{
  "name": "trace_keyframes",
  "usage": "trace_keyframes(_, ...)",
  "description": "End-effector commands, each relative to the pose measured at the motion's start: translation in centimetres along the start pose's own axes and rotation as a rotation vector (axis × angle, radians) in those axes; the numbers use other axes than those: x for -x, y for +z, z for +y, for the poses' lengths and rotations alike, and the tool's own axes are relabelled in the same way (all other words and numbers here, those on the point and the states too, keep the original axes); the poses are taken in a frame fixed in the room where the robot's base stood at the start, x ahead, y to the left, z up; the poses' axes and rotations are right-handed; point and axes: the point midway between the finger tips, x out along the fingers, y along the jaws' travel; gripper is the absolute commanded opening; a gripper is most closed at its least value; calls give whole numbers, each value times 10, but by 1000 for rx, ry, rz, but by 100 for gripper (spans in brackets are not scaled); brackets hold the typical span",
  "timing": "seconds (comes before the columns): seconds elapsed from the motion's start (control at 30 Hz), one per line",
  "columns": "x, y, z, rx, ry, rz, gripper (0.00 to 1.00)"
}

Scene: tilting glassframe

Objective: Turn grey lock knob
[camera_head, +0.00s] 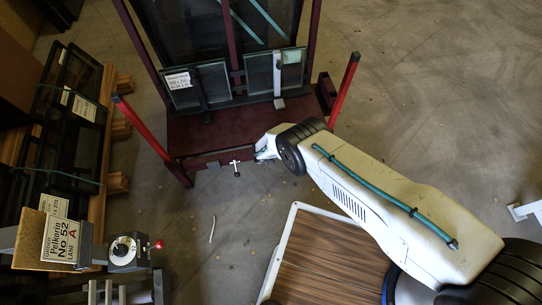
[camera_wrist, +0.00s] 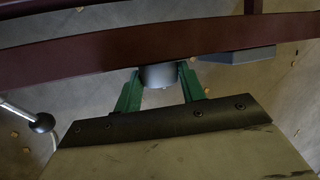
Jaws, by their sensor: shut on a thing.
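The grey lock knob (camera_wrist: 159,74) is a short round cylinder under the dark red beam in the wrist view. My gripper (camera_wrist: 160,84) has its green fingers on either side of the knob and is shut on it. In the head view my gripper (camera_head: 262,152) is at the front edge of the dark red frame (camera_head: 215,132). The knob is hidden or too small to tell there. Any turn of the knob cannot be read.
A T-shaped metal handle (camera_head: 236,166) sticks out left of my gripper; its dark ball end (camera_wrist: 42,122) shows in the wrist view. Red posts (camera_head: 138,127) flank the frame, which holds glass panes (camera_head: 197,86). A control box (camera_head: 128,250) stands lower left.

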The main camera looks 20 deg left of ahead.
Motion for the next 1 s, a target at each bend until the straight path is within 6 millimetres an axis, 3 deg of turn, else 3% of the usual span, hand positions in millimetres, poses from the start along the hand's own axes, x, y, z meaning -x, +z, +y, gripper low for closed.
trace_keyframes(0.17,1,2,1,1,2,-3,17)
trace_keyframes(0.2,1,2,1,1,2,-3,43)
trace_keyframes(0.27,1,2,1,1,2,-3,59)
trace_keyframes(0.3,1,2,1,0,2,-3,61)
trace_keyframes(0.67,6,2,1,0,1,-2,61)
trace_keyframes(1.0,51,2,1,4,1,-2,61)
